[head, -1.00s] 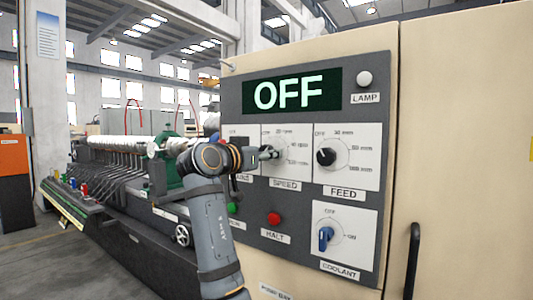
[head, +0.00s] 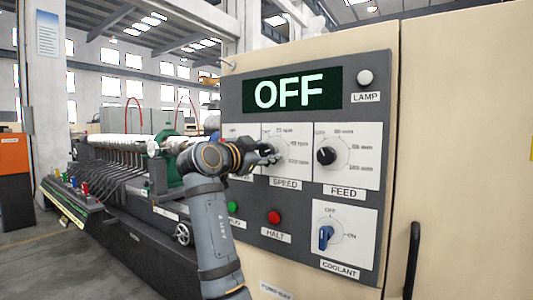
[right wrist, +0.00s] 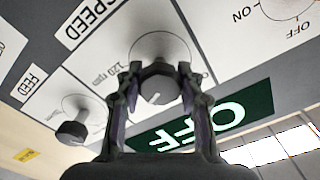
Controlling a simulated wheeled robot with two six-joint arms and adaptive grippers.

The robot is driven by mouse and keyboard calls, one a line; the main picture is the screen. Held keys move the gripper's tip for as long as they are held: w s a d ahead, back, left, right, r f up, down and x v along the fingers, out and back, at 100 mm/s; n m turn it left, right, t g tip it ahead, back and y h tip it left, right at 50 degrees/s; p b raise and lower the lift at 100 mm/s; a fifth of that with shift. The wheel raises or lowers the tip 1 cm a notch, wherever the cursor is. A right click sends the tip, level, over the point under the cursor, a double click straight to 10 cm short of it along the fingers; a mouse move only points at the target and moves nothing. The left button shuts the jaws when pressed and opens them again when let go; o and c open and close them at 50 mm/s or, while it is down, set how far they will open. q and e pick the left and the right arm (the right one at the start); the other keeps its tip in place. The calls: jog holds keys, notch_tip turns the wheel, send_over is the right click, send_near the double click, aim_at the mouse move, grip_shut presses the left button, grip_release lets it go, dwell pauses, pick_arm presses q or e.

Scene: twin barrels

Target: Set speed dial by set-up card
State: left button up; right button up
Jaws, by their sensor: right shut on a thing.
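The grey speed dial (right wrist: 157,84) sits between the fingers of my right gripper (right wrist: 158,76), which is shut on it. In the head view my right gripper (head: 270,153) covers part of the dial above the SPEED label (head: 285,184). Speed marks in rpm show on the white plate (head: 302,141) around it; its pointer is hard to read. The display (head: 292,91) reads OFF. A white sheet with small text (head: 47,35) hangs on the pillar; I cannot tell whether it is the set-up card. My left gripper is not in view.
The FEED dial (head: 326,156) is right of the speed dial. The COOLANT switch (head: 326,235), red HALT button (head: 274,217) and a green button (head: 233,207) are below. The lamp (head: 365,77) is pale. A machine with a long white roller (head: 125,142) stands left.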

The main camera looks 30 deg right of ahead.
dwell(0.4)
jog(key=o, duration=1.2)
jog(key=shift+a, duration=0.1)
jog(key=v, duration=0.7)
jog(key=shift+a, duration=0.15)
